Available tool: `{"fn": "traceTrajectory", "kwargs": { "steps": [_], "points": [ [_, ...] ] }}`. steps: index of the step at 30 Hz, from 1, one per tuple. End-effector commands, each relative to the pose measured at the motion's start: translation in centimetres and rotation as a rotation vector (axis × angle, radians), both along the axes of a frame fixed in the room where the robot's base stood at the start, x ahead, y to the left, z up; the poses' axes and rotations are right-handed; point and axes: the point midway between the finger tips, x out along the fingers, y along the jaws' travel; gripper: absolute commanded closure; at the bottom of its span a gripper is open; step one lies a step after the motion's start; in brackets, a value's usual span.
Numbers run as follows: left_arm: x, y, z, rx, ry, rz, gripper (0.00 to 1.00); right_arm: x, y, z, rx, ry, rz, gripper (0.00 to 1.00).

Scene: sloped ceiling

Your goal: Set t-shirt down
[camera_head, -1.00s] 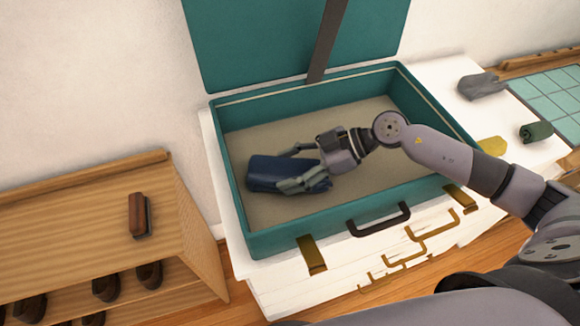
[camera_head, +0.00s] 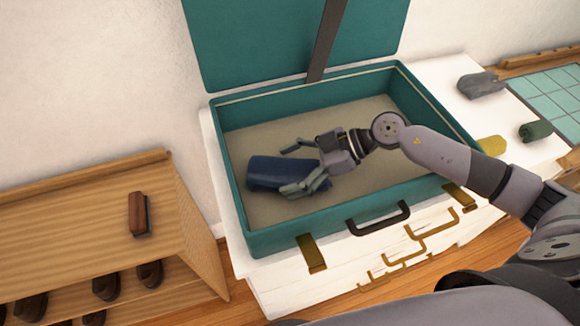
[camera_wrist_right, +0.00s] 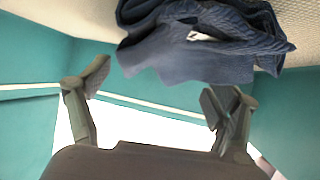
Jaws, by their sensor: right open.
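The dark blue rolled t-shirt (camera_head: 268,172) lies on the beige floor of the open teal suitcase (camera_head: 428,186), toward its left side. My right gripper (camera_head: 301,168) is open and empty, its fingers spread just right of and around the near end of the t-shirt. In the right wrist view the t-shirt (camera_wrist_right: 200,45) shows beyond the spread fingers of the gripper (camera_wrist_right: 152,100), with nothing held between them. My left gripper is not in view.
The suitcase stands on a white dresser (camera_head: 452,72). A grey folded item (camera_head: 481,85), a green roll (camera_head: 536,131) and a yellow item (camera_head: 492,147) lie to its right. A wooden shoe rack (camera_head: 80,215) with a brush (camera_head: 139,214) stands at left.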

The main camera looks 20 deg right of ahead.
Motion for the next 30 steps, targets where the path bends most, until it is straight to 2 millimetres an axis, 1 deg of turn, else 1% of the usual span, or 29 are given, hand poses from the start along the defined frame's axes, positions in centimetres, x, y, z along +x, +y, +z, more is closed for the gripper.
{"fn": "traceTrajectory", "kwargs": {
  "steps": [4,7,15,21,25,30],
  "points": [
    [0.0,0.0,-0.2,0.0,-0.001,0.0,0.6,0.0,-0.2,0.3,-0.002,-0.001,0.0,0.17],
    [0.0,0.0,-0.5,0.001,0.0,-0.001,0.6,-0.2,-1.4,0.7,-0.005,0.0,-0.002,0.17],
    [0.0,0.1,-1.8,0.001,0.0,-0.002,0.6,-1.4,-6.4,3.3,-0.008,0.001,-0.003,0.17],
    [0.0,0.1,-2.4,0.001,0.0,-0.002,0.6,-2.1,-9.1,5.1,-0.003,0.003,-0.002,0.17],
    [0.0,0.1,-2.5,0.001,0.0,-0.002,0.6,-2.3,-10.0,5.7,-0.003,0.002,0.0,0.17],
    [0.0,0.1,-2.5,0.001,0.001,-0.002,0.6,-2.3,-10.3,6.1,0.0,0.0,0.001,0.17]
  ]
}}
